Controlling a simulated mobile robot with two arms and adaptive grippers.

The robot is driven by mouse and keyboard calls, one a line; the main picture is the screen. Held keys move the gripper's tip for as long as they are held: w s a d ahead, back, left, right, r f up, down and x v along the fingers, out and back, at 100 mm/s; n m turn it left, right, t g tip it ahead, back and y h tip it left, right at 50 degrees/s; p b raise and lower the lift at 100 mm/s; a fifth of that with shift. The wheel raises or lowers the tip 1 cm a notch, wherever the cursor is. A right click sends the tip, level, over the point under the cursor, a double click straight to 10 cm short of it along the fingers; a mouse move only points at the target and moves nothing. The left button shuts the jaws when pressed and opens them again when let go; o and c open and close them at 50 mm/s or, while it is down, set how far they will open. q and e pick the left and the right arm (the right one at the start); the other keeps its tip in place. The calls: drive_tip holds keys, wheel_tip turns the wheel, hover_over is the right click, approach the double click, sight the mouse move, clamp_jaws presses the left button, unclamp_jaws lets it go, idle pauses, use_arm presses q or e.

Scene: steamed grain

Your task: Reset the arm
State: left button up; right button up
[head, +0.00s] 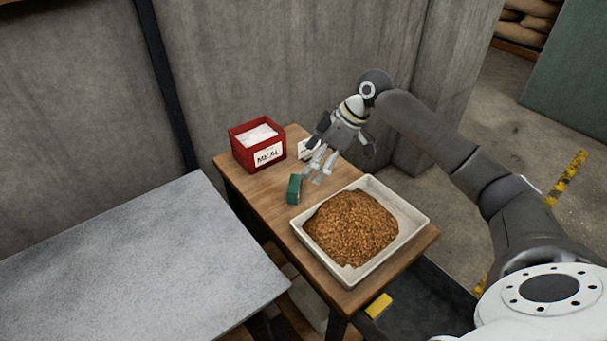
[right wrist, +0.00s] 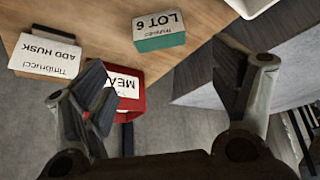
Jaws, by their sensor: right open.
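My right arm comes in from the right in the head view. Its gripper (head: 318,165) hangs over the wooden table (head: 268,217), between the red box and the tray of grain. The fingers are apart and nothing is between them. The right wrist view also shows the open gripper (right wrist: 165,105), with the red box (right wrist: 127,92) beyond its left finger and a green block marked "LOT 6" (right wrist: 158,32) beyond the gap. My left gripper is not in view.
A red box with white contents (head: 257,146) stands at the table's back left. A green block (head: 294,189) and a white card (head: 307,148) are near the gripper. A white tray (head: 421,218) of brown grain (head: 350,229) fills the front. A grey table (head: 130,265) stands left.

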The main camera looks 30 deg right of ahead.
drive_tip(key=shift+v, duration=0.9)
